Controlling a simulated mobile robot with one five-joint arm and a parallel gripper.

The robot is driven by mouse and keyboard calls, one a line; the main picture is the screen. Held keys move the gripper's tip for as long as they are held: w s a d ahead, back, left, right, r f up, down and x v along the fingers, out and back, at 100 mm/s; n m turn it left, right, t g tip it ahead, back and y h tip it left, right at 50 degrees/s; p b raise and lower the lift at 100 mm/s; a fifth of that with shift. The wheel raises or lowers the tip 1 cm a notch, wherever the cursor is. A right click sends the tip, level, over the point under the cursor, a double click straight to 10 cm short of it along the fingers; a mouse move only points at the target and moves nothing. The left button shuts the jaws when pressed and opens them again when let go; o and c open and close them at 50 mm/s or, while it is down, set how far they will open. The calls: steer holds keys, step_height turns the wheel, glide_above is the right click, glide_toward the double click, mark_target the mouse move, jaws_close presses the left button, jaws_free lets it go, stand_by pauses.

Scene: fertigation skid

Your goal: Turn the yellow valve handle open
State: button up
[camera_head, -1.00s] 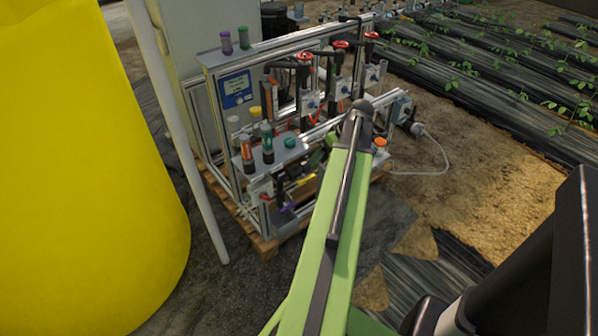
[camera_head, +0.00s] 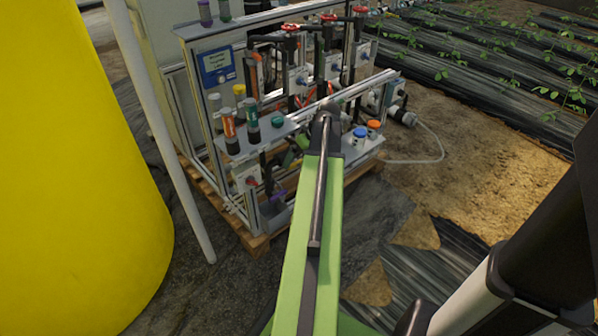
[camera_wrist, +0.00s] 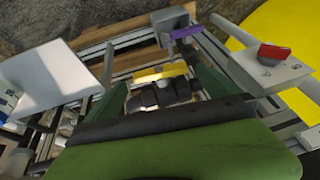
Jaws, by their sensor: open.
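The yellow valve handle (camera_wrist: 160,73) shows in the wrist view as a short bar on a dark valve body. My gripper (camera_wrist: 163,88) is open, with one green finger to each side of the handle in that view. I cannot tell how far the fingertips are from it, and no contact shows. In the head view my green arm reaches down to the skid's lower front, and the gripper (camera_head: 290,160) is partly hidden behind a shelf and my arm. The yellow handle cannot be made out there.
A purple handle (camera_wrist: 186,32) and a red handle (camera_wrist: 274,52) sit close by. A shelf with several bottles (camera_head: 230,130) stands above the work area. A white pipe (camera_head: 160,130) and a large yellow tank (camera_head: 70,170) stand at left. Open ground lies at right.

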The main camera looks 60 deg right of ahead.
mark_target(295, 163)
steer(key=shift+b+x, duration=0.55)
steer(key=shift+x, duration=0.6)
steer(key=shift+c, duration=0.3)
steer(key=c, duration=1.2)
steer(key=shift+a+r+h, duration=0.1)
steer(key=shift+a+h, duration=0.2)
steer(key=shift+h, duration=0.1)
steer(key=shift+c, duration=0.2)
steer(key=shift+g+h, duration=0.3)
steer(key=shift+h, duration=0.1)
steer(key=o, duration=1.3)
steer(key=shift+d, duration=0.15)
